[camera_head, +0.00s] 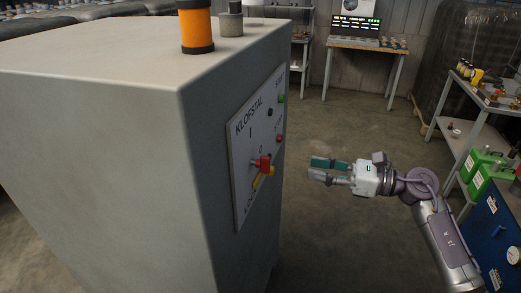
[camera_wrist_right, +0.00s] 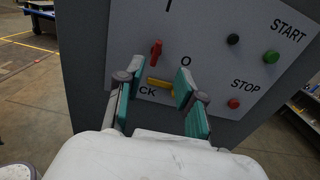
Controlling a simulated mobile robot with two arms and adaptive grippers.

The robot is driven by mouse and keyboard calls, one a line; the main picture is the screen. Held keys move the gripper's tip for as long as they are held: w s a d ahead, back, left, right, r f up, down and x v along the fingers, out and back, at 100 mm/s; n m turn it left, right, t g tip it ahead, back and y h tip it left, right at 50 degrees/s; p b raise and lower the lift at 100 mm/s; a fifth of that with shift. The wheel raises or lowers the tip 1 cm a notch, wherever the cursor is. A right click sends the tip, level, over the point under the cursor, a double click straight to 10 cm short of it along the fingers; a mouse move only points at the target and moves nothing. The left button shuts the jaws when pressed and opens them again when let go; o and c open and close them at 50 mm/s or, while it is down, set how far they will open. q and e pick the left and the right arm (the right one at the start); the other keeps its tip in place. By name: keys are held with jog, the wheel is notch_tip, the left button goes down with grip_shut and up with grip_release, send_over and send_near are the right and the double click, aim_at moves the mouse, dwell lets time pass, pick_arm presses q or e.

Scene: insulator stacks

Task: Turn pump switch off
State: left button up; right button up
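The pump switch is a rotary handle with a red part (camera_head: 262,162) and a yellow part (camera_head: 258,181), on the grey cabinet's labelled panel (camera_head: 245,130). In the right wrist view the red part (camera_wrist_right: 156,52) stands left of the O mark and the yellow part (camera_wrist_right: 160,84) lies below it, near lettering ending in "CK". My right gripper (camera_head: 313,168) is open and empty, to the right of the panel, pointing at it. In the wrist view its teal fingers (camera_wrist_right: 160,72) frame the switch with a gap; I see no contact. My left gripper is not in view.
A green START button (camera_wrist_right: 271,57), a red STOP button (camera_wrist_right: 233,104) and a black knob (camera_wrist_right: 233,39) sit beside the switch. An orange beacon (camera_head: 196,27) stands on the cabinet. A blue cabinet (camera_head: 490,240) is at right. Floor (camera_head: 340,120) behind my gripper is clear.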

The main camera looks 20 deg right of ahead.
jog(key=p, duration=0.2)
send_near(266, 157)
jog(key=x, duration=0.3)
jog(key=p+x, duration=0.2)
jog(key=x, duration=0.4)
jog(key=shift+w+a+f+p, duration=0.1)
jog(key=shift+f+p, duration=0.05)
jog(key=shift+p, duration=0.15)
jog(key=shift+w+a+f, duration=0.15)
jog(key=shift+w+a, duration=0.05)
jog(key=shift+a, duration=0.05)
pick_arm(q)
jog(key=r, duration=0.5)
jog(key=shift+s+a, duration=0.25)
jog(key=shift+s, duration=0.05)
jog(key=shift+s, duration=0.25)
pick_arm(e)
grip_shut()
